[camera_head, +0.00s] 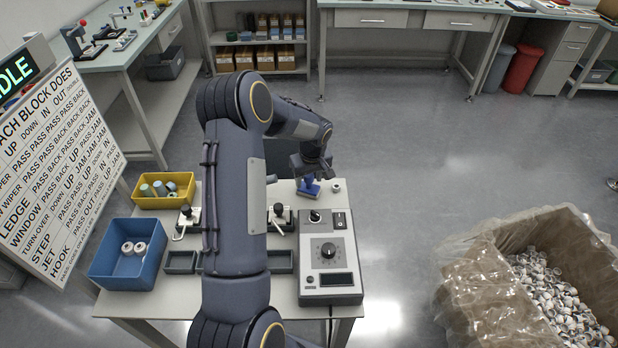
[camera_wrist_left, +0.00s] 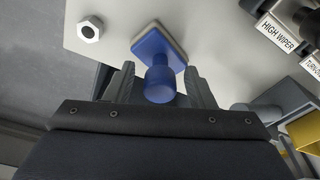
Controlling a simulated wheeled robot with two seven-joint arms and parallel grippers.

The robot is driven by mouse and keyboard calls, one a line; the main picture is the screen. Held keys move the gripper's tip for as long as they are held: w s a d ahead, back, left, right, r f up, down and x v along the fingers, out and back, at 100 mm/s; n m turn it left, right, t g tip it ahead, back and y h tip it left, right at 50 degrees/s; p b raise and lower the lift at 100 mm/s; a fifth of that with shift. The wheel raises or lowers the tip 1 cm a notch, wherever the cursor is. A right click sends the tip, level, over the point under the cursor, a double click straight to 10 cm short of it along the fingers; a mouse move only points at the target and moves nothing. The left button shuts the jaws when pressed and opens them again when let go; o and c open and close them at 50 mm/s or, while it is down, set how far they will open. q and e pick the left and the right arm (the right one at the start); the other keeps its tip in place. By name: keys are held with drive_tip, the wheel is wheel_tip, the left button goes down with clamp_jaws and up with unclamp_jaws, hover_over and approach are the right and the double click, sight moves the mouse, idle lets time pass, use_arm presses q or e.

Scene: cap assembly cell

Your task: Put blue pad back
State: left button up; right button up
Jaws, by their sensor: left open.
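The blue pad (camera_head: 310,187) is a blue block with a knob handle and a pale base. It is at the back right of the table in the head view, and appears to rest on the top. In the left wrist view the blue pad (camera_wrist_left: 158,46) has its round knob pointing toward me. My left gripper (camera_head: 314,170) is over the pad with its jaws open. In the left wrist view the fingers of my left gripper (camera_wrist_left: 161,86) stand on either side of the knob, with gaps. My right gripper is in neither view.
A white piece with a dark hole (camera_wrist_left: 90,29) sits beside the pad. A control box (camera_head: 329,262) stands at the table's right. A yellow bin (camera_head: 150,203) and a blue bin (camera_head: 100,265) stand at the left. A lined crate of caps (camera_head: 470,290) is off to the right.

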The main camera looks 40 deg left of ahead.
sight(312, 192)
use_arm(q)
drive_tip(key=s+d+r+m+t+h+p, duration=0.1)
drive_tip(key=s+d+r+p, duration=0.25)
drive_tip(key=r, duration=0.75)
drive_tip(key=s+d+r+m+t+p, duration=0.15)
drive_tip(key=s+d+r, duration=0.25)
drive_tip(key=r, duration=0.7)
drive_tip(key=s+d+r+m+t+h, duration=0.1)
drive_tip(key=s+d+r+m+h, duration=0.1)
drive_tip(key=s+d+m, duration=0.2)
drive_tip(key=s+d+r+m+t+h, duration=0.1)
drive_tip(key=s+d+m, duration=0.3)
drive_tip(key=s+d, duration=0.7)
drive_tip(key=s+r+h+p, duration=0.1)
drive_tip(key=s, duration=0.4)
drive_tip(key=shift+s+r, duration=0.15)
drive_tip(key=shift+s, duration=0.05)
drive_tip(key=shift+f+b, duration=0.95)
drive_tip(key=shift+b, duration=0.05)
